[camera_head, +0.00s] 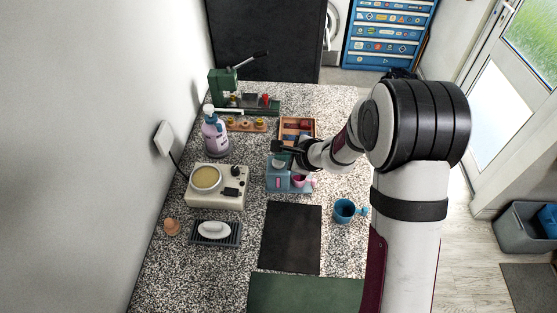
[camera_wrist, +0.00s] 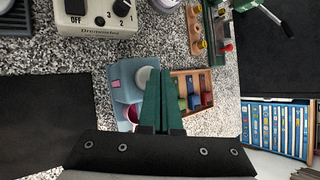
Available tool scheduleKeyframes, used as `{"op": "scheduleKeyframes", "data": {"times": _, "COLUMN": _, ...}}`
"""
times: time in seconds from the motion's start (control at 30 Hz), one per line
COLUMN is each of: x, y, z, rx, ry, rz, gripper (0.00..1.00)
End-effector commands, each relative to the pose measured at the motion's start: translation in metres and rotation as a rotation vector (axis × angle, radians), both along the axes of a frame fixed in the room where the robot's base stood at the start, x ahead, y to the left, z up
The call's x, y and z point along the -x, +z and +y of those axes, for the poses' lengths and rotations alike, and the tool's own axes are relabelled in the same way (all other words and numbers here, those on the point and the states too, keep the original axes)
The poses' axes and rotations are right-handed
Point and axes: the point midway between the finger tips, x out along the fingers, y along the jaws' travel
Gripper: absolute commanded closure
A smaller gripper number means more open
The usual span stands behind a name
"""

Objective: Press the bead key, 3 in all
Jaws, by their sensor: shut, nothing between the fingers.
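A light blue dispenser (camera_wrist: 122,75) stands on the counter in the wrist view; it also shows in the head view (camera_head: 272,187). A pale round part (camera_wrist: 143,74) on it, possibly the bead key, lies close by my fingertips. In the head view my gripper and wrist cover part of the dispenser's top. I cannot tell whether the fingertips touch the key.
A wooden box (camera_wrist: 206,76) with coloured pieces stands right beside the dispenser. A black mat (camera_head: 291,238) is bare.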

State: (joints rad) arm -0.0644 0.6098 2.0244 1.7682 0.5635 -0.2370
Motion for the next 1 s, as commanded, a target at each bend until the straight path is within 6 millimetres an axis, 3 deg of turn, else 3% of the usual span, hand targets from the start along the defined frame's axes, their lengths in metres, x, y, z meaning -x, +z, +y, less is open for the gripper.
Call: {"op": "scheduleKeyframes", "data": {"times": 1.0, "x": 0.0, "y": -0.0091, "z": 0.0001, "rx": -0.001, "ry": -0.001, "rz": 0.0, "gripper": 1.0}}
